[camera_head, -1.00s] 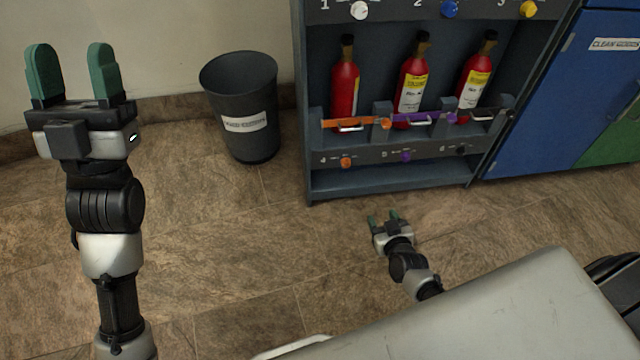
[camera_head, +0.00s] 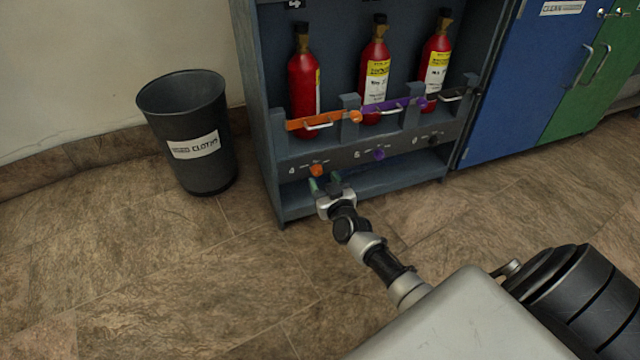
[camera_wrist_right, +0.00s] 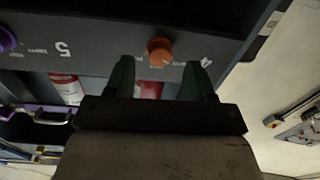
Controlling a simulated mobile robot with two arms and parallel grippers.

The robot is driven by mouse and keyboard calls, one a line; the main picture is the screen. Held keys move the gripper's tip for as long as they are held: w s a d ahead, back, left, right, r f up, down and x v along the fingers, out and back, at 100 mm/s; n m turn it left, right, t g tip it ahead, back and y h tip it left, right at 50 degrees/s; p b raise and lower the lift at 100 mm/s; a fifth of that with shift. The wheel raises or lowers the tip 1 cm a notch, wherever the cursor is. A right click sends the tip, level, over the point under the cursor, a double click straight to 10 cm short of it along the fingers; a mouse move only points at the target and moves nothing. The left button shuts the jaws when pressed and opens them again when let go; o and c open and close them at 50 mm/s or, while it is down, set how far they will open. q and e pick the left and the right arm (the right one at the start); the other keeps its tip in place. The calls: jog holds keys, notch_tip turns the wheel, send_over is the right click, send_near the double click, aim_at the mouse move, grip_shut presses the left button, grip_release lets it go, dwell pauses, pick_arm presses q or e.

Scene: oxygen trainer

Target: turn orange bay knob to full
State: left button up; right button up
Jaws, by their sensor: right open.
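The orange bay knob (camera_head: 317,170) sits on the lower front panel of the dark rack, beside the number 4 and below the orange bar (camera_head: 305,122). My right gripper (camera_head: 325,185) is open and empty, just below and in front of the knob. In the right wrist view the orange knob (camera_wrist_right: 159,51) shows beyond and between the two green fingertips (camera_wrist_right: 160,75), apparently apart from them. The marks around the knob are too small to read its setting. My left gripper is out of view.
The purple knob (camera_head: 379,155) is right of the orange one. Red cylinders (camera_head: 303,85) stand in the rack (camera_head: 262,110) behind the bars. A dark bin (camera_head: 190,135) stands left of it. Blue (camera_head: 530,85) and green cabinets are at right. The floor between is clear.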

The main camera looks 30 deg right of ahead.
aim_at(317, 171)
jog(key=shift+w+d+f, duration=0.15)
jog(key=shift+w+f, duration=0.05)
jog(key=shift+w, duration=0.5)
jog(key=shift+w+d+r+b, duration=0.1)
jog(key=shift+w+r+b, duration=0.05)
jog(key=shift+w+b, duration=0.45)
jog(key=c, duration=0.9)
